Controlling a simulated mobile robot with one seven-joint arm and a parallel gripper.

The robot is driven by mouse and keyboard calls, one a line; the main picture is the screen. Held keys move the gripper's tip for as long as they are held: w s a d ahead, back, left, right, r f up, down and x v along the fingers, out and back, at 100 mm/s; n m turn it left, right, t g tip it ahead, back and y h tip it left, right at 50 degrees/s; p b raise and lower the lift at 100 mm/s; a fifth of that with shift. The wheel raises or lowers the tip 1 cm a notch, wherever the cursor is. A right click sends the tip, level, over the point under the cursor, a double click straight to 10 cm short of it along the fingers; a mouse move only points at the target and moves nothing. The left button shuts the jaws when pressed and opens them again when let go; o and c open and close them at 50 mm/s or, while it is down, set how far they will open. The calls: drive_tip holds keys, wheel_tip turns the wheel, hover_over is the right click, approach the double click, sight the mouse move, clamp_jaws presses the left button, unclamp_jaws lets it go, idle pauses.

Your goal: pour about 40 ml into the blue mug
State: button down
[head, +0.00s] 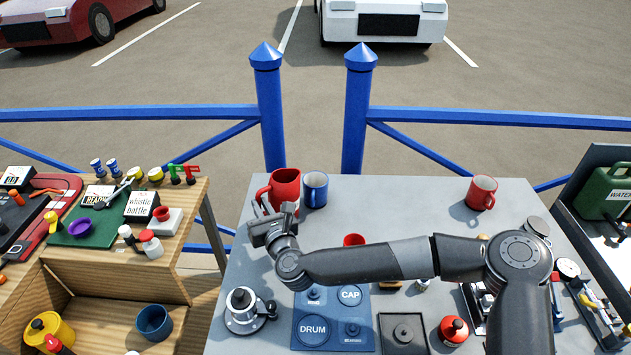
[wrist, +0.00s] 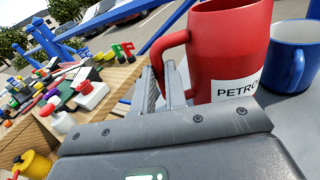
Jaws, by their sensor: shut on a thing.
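A red jug (head: 286,187) with a white label reading "PETRO" stands out at the back left of the grey table. It fills the upper right of the wrist view (wrist: 228,45). My gripper (head: 272,208) is shut on the jug's handle; its fingers (wrist: 162,88) show at the handle in the wrist view. The jug looks about upright; whether its base touches the table I cannot tell. The blue mug (head: 315,190) stands upright just right of the jug, and also shows at the wrist view's right edge (wrist: 290,62). What either holds inside is not visible.
A red mug (head: 481,193) stands at the table's right, and another red vessel (head: 354,240) sits partly behind my arm. A blue panel marked DRUM and CAP (head: 333,318) and a metal fitting (head: 243,308) lie nearer. The table's back middle (head: 400,205) is clear.

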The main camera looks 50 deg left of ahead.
drive_tip(key=shift+s+f+n, duration=0.2)
drive_tip(key=shift+f+n, duration=0.3)
drive_tip(key=shift+f, duration=0.05)
idle(0.5)
